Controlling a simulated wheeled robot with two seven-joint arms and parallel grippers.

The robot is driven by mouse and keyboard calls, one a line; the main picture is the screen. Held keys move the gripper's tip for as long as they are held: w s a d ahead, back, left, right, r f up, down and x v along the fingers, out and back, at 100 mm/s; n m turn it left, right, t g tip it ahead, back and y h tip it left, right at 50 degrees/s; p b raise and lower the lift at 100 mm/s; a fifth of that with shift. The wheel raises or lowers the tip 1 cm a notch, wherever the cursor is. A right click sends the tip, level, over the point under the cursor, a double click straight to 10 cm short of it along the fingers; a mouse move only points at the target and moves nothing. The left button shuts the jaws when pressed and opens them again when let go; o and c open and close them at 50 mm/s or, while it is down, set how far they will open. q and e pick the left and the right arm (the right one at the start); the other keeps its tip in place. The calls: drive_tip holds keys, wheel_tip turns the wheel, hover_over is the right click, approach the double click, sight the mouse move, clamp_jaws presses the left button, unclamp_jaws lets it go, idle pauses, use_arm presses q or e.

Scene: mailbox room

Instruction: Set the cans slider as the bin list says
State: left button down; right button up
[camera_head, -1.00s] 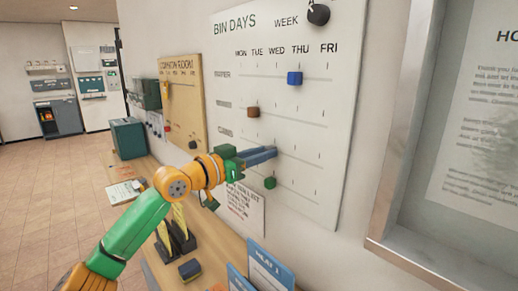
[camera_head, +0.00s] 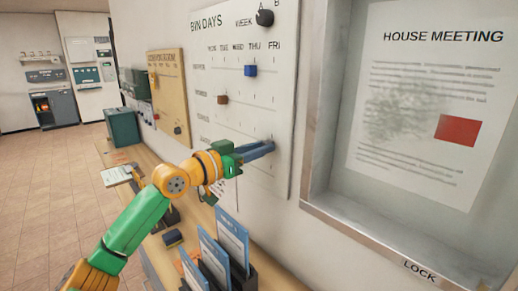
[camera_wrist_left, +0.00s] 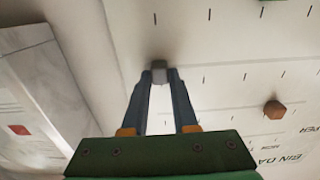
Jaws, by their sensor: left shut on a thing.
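The BIN DAYS board (camera_head: 283,110) hangs on the wall with day columns MON to FRI. My left gripper (camera_head: 270,147) reaches it from the left. In the left wrist view, my left gripper (camera_wrist_left: 159,78) is shut on a small grey slider (camera_wrist_left: 158,72), which I take to be the cans slider. It sits at the FRI side of its row. In the head view the fingers hide it. The blue slider (camera_head: 250,71) is under THU in the top row. The brown slider (camera_head: 222,100) is around TUE, one row lower. A paper sheet below the board is mostly hidden by my arm.
A framed HOUSE MEETING notice (camera_head: 425,110) with a protruding frame is right of the board. Below are a rack of blue leaflets (camera_head: 225,250) and a dark blue block (camera_head: 173,238) on the wooden counter. A black WEEK dial (camera_head: 265,18) is at the board's top.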

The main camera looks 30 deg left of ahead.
use_arm(q)
drive_tip(key=c, duration=0.8)
unclamp_jaws()
drive_tip(key=shift+d, duration=0.1)
drive_tip(key=shift+c, duration=0.2)
drive_tip(key=shift+o, duration=0.8)
drive_tip(key=shift+d, duration=0.2)
use_arm(e)
drive_tip(key=shift+d, duration=0.3)
use_arm(q)
drive_tip(key=b+v, duration=0.5)
drive_tip(key=v, duration=0.2)
use_arm(e)
wheel_tip(320, 180, down, 5)
drive_tip(key=shift+f, duration=0.15)
